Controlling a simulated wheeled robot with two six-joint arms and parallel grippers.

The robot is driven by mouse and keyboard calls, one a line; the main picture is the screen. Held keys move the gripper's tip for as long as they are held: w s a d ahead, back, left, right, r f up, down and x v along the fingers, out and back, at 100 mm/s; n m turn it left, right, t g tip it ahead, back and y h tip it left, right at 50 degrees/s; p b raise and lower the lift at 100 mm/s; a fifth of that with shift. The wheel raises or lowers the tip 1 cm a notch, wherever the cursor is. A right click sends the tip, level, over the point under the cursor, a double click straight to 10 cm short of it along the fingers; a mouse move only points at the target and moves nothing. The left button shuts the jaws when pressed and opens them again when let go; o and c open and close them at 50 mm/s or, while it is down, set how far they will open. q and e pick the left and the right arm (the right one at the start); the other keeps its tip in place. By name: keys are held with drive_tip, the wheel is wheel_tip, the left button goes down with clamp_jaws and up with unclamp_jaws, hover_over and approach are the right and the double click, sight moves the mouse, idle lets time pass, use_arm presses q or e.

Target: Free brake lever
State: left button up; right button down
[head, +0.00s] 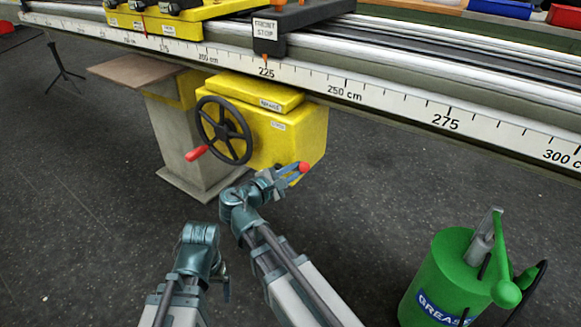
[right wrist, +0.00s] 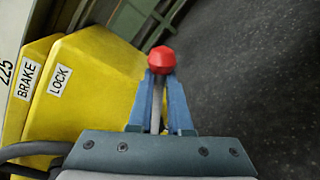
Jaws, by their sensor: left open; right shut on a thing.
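The brake lever shows as a grey shaft (right wrist: 156,112) with a red knob (right wrist: 161,60) in the right wrist view. The knob also shows in the head view (head: 304,167), at the right side of the yellow brake housing (head: 300,135). My right gripper (right wrist: 160,82) is shut on the lever, its blue fingers on both sides of the shaft just below the knob. The fingers hide part of the shaft, and its lower end is hidden by the gripper body. My left gripper (head: 224,284) is open, low in front of the housing, apart from it and mostly hidden by its wrist.
A black handwheel (head: 224,130) with a red handle is on the housing's front. The long rail with a centimetre scale (head: 400,105) runs above. A green grease pump (head: 450,275) stands at the lower right. The dark floor between is clear.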

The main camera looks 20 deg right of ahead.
use_arm(q)
drive_tip(key=shift+s+d+f+b, duration=0.15)
drive_tip(key=shift+f+b, duration=0.25)
drive_tip(key=shift+f, duration=0.1)
use_arm(e)
drive_tip(key=shift+s+d+f+m, duration=0.4)
drive_tip(key=shift+s+f+m, duration=0.1)
drive_tip(key=shift+f+m, duration=0.25)
drive_tip(key=shift+s, duration=0.1)
drive_tip(key=c, duration=0.8)
unclamp_jaws()
drive_tip(key=shift+c, duration=0.2)
use_arm(q)
drive_tip(key=shift+s, duration=0.1)
